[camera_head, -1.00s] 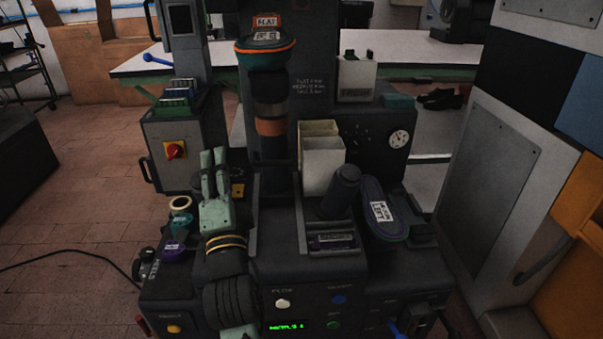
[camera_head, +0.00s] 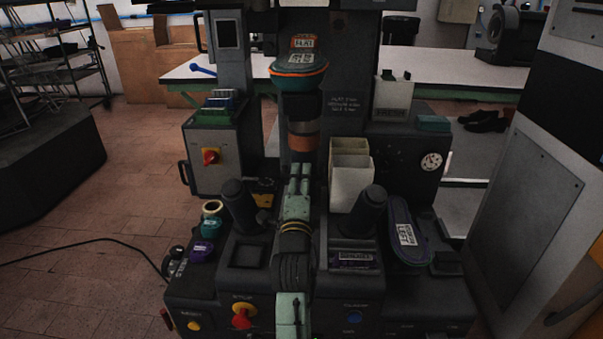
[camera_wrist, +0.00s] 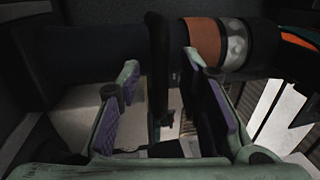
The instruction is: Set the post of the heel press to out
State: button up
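The post (camera_head: 303,105) of the heel press is a dark upright column with a brown band, under a teal and orange piece labelled FLAT (camera_head: 299,68). In the wrist view the post (camera_wrist: 105,40) lies sideways across the top, with brown and pale bands at right. A thin dark bar (camera_wrist: 158,65) crosses it and reaches down between my fingers. My gripper (camera_head: 298,185) is in front of the post's lower part. In the wrist view my gripper (camera_wrist: 160,85) is open, its purple pads apart; I see no contact with the bar. The post's lower end is hidden behind my gripper.
Dark cylinders (camera_head: 238,205) (camera_head: 370,212) stand either side of my arm. A white bin (camera_head: 350,178) and a sole labelled LEFT (camera_head: 406,232) are at right. A grey cabinet (camera_head: 535,185) bounds the right; floor is open at left.

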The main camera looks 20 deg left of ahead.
jog(key=shift+w+a+r, duration=0.1)
jog(key=shift+w, duration=0.4)
jog(key=shift+c, duration=0.2)
grip_shut()
dwell(0.4)
